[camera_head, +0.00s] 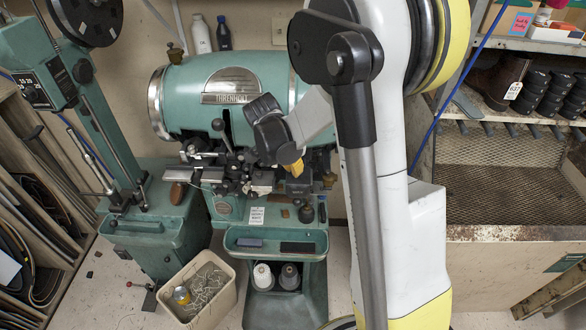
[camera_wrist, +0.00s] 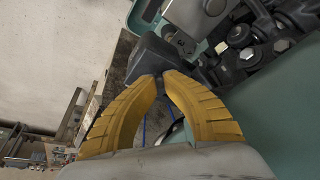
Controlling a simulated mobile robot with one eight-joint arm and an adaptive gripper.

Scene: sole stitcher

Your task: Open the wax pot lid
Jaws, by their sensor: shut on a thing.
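My gripper (camera_head: 293,168) is over the worktop of the green stitching machine, right of the machine's metal mechanism. In the wrist view its two yellow fingers (camera_wrist: 161,80) curve together and are shut on a dark block-shaped part (camera_wrist: 149,55). That part may be the wax pot lid or its handle; I cannot tell which. Whether the lid is raised does not show.
The green machine body (camera_head: 225,85) stands close behind my gripper. Metal levers and a bolt (camera_wrist: 247,55) crowd the upper right of the wrist view. A green tray (camera_head: 277,240) is below. A scrap bin (camera_head: 222,308) stands on the floor.

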